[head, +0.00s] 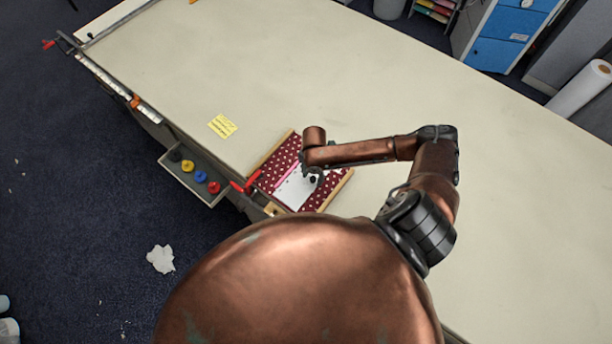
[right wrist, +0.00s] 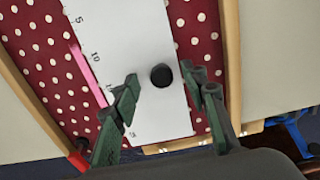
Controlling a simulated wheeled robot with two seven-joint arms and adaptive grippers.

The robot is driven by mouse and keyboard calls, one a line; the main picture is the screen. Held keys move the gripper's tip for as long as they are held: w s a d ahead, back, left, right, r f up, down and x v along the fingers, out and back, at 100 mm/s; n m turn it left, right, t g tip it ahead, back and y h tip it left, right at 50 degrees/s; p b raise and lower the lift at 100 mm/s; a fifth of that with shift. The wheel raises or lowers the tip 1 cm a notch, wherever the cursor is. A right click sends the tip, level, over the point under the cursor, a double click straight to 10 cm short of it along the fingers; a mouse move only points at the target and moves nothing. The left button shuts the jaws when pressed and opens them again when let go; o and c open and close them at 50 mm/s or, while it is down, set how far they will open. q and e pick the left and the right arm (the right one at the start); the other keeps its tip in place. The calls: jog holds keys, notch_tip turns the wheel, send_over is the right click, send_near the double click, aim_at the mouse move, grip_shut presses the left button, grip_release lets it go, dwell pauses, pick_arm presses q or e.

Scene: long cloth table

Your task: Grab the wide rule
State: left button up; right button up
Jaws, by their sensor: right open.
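The wide rule (head: 291,190) is a flat white strip lying on red polka-dot cloth at the table's near edge. In the right wrist view the rule (right wrist: 118,35) shows black numbers along its left side and a round black knob (right wrist: 161,75) on its face. My right gripper (head: 313,178) is over the rule. In the right wrist view its open green fingers (right wrist: 165,88) stand to either side of the knob, with gaps visible. Whether the fingertips touch the rule I cannot tell. My left gripper is not in view.
The polka-dot cloth (head: 274,165) has wooden strips at both sides. A pink strip (right wrist: 88,65) shows along the rule. A red clamp (head: 246,184) and an open drawer (head: 178,176) with coloured pieces are at the table edge. A yellow note (head: 222,125) lies on otherwise mostly clear table.

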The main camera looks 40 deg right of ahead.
jog(key=shift+d+f, duration=0.15)
jog(key=shift+f, duration=0.8)
grip_shut()
